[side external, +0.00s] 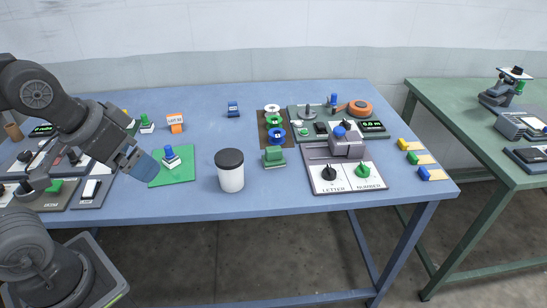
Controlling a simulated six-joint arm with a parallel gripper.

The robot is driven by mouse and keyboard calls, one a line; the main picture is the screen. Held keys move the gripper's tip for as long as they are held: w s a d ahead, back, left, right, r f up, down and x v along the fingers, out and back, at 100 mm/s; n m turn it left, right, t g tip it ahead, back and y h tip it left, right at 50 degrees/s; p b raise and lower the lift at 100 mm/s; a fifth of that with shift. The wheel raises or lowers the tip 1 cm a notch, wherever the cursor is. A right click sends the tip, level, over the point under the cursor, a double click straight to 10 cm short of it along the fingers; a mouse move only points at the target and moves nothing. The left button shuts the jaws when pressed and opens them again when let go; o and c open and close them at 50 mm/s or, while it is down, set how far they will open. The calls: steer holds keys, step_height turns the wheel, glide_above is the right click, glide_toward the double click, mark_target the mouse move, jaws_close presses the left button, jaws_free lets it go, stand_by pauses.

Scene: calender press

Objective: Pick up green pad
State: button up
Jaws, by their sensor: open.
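A flat green square pad (183,175) lies on the blue table, left of the middle. A small stamp-like piece with a blue top (169,152) stands on it. A separate small green block (274,154) sits farther right, in front of the coloured rings. I cannot tell which of the two green things is the named pad. My gripper (147,166) is open, above the table at the left edge of the green square. A blue part shows at its end; its separate fingers are hard to make out.
A white jar with a black lid (230,171) stands between the green square and the green block. A grey press with two dials (346,165) is to the right. Green, white and blue rings (274,122) lie behind the block. The table's front middle is clear.

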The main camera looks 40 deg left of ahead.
steer(key=w+r+m+g, duration=0.1)
steer(key=w+r+m, duration=0.4)
steer(key=w, duration=0.4)
steer(key=m+g, duration=0.5)
steer(key=m, duration=1.5)
glide_above(274, 150)
step_height(274, 150, down, 14)
steer(key=f, duration=0.1)
step_height(274, 150, down, 13)
steer(key=shift+w+f, duration=0.1)
steer(key=shift+f, duration=0.1)
steer(key=c, duration=1)
